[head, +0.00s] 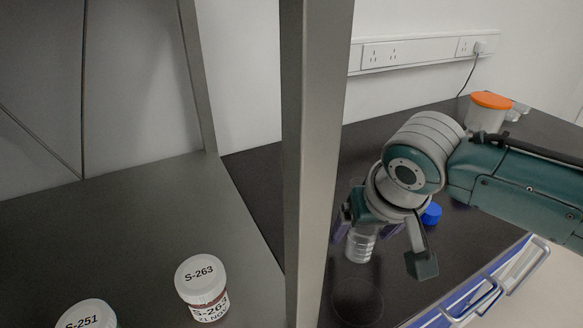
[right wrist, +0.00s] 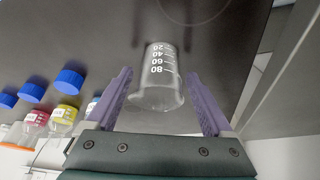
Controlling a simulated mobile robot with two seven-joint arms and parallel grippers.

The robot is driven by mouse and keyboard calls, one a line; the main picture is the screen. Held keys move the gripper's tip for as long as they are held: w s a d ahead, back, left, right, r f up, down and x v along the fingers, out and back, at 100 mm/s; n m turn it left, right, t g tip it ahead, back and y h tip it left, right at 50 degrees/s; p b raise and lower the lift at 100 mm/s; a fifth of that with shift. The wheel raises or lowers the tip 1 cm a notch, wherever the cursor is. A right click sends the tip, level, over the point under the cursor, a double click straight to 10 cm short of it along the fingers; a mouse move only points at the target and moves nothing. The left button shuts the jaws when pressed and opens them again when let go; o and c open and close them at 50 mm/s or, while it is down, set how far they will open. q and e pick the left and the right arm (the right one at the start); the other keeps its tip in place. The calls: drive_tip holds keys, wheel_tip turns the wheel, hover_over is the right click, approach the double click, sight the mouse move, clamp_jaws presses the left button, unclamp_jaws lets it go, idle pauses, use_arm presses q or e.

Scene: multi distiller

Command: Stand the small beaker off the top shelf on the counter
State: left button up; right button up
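The small clear beaker (head: 361,245) stands upright on the dark counter (head: 440,262) under my right gripper (head: 367,228). In the right wrist view the beaker (right wrist: 160,76) shows white graduation marks and its open rim faces the gripper. The purple fingers of the right gripper (right wrist: 159,74) are on either side of it, with a visible gap on each side. The right gripper is open. My left gripper is not in view.
A grey shelf post (head: 312,165) stands left of the beaker. Jars labelled S-263 (head: 203,288) and S-251 (head: 87,316) are on the shelf. A jar with an orange lid (head: 490,101) is at the back.

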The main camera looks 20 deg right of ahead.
drive_tip(key=shift+r, duration=0.35)
drive_tip(key=p+v, duration=0.4)
drive_tip(key=v, duration=0.7)
drive_tip(key=s+a+n, duration=0.2)
drive_tip(key=s, duration=0.6)
drive_tip(key=s+a+n+y, duration=0.1)
drive_tip(key=s+a+n, duration=0.1)
drive_tip(key=s, duration=0.7)
drive_tip(key=shift+a+r+n+g+y, duration=0.15)
drive_tip(key=shift+a+n+g+y, duration=0.2)
drive_tip(key=shift+n, duration=0.45)
